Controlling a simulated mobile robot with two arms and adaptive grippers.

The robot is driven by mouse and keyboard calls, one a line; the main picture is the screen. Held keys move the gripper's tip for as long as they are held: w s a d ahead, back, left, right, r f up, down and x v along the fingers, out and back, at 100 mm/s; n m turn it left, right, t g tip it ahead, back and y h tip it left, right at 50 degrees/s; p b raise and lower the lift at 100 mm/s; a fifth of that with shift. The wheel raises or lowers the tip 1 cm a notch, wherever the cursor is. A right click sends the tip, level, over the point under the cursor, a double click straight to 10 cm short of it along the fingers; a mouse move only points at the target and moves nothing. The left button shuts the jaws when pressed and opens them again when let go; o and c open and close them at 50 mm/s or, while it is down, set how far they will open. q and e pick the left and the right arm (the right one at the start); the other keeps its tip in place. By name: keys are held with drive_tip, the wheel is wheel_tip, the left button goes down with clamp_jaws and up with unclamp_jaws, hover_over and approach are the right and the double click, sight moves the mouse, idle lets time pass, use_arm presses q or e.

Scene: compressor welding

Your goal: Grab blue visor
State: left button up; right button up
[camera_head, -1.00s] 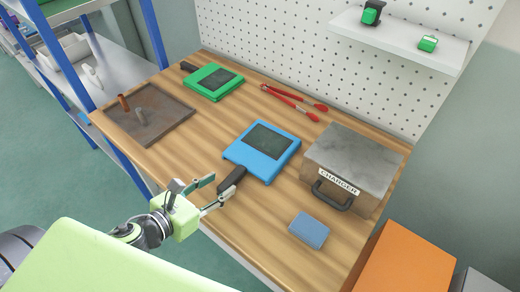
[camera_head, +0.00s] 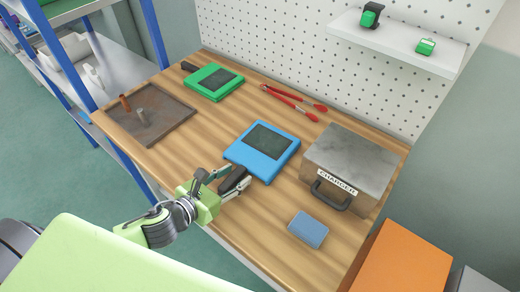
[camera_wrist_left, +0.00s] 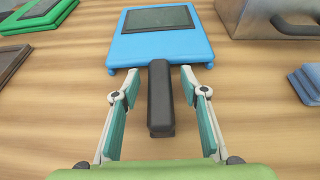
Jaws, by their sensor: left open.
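The blue visor (camera_head: 262,150) lies flat on the wooden table, with a dark window and a black handle (camera_head: 234,182) pointing toward the table's front edge. In the left wrist view the visor (camera_wrist_left: 161,46) is straight ahead, and its handle (camera_wrist_left: 160,100) lies between the two fingers. My left gripper (camera_head: 232,178) is open around the handle, with a gap on each side, at the front edge of the table; it also shows in the left wrist view (camera_wrist_left: 160,82). My right gripper is not in view.
A green visor (camera_head: 213,82) lies at the back left beside a brown tray (camera_head: 175,104). Red tongs (camera_head: 293,101) lie behind the blue visor. A metal charger box (camera_head: 352,163) and a small blue block (camera_head: 308,230) are to the right. Bare table surrounds the visor.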

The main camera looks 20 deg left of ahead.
use_arm(q)
clamp_jaws()
drive_tip(key=shift+r, duration=0.15)
